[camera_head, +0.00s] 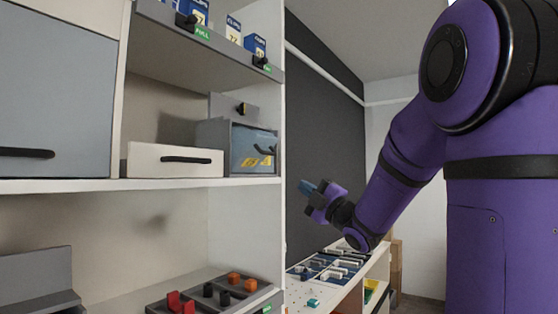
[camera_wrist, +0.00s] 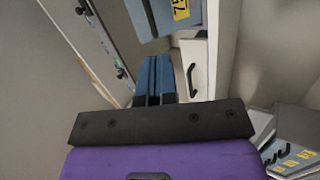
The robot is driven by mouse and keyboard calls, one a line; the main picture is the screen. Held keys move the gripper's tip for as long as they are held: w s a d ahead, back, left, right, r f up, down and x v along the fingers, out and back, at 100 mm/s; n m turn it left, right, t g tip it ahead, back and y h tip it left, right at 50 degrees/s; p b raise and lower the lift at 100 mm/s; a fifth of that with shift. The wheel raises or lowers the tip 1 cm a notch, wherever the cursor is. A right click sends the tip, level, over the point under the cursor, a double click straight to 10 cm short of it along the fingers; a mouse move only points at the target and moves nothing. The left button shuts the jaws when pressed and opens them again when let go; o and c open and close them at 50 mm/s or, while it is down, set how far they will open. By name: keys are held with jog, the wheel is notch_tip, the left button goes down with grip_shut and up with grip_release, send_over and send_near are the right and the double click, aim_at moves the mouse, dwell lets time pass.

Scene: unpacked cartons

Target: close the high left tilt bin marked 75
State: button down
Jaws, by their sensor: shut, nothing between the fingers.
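A grey-blue bin (camera_head: 238,150) with a black handle and a yellow label stands at the right end of the shelf; its number is too small to read there. In the wrist view a grey bin (camera_wrist: 163,20) with a yellow label shows at the top, upside down; the label looks like 75, but I cannot be sure. How far its front is tilted is unclear. My gripper (camera_head: 318,190) is right of the shelf unit, apart from the bin. In the wrist view its blue fingers (camera_wrist: 153,78) are together and empty, pointing towards the bin.
A white drawer (camera_head: 150,161) with a black handle is left of the bin. A grey door (camera_head: 60,90) is at far left. Below are a tray of coloured pegs (camera_head: 215,296) and a side counter with panels (camera_head: 330,266). More labelled bins (camera_wrist: 297,160) show lower right in the wrist view.

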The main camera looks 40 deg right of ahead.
jog(key=s+n+y, duration=0.1)
jog(key=n+y, duration=0.2)
send_near(264, 141)
jog(key=w, duration=0.3)
jog(key=w+a, duration=0.1)
jog(key=w, duration=0.1)
jog(key=shift+r, duration=0.1)
jog(key=shift+w+r, duration=0.1)
jog(key=shift+r, duration=0.1)
dwell(0.4)
jog(key=shift+w+a+r+g+h, duration=0.1)
jog(key=shift+w+r+g+h, duration=0.1)
jog(key=shift+r+g, duration=0.4)
jog(key=shift+w+a+r+g+h, duration=0.1)
jog(key=shift+w+r+g+h, duration=0.15)
jog(key=shift+r+g, duration=0.35)
jog(key=shift+w+a+r+g+h, duration=0.2)
jog(key=shift+w+r+g+h, duration=0.1)
jog(key=shift+w+r+g, duration=0.5)
jog(key=shift+w+a+r+g+h, duration=0.25)
jog(key=shift+w+r+g, duration=0.35)
jog(key=shift+r+g, duration=0.4)
jog(key=shift+w+a+r, duration=0.25)
jog(key=shift+w+r, duration=0.2)
jog(key=shift+w, duration=0.2)
jog(key=shift+w+a+r, duration=0.2)
jog(key=shift+w+r, duration=0.2)
jog(key=shift+w, duration=0.25)
jog(key=shift+r, duration=0.1)
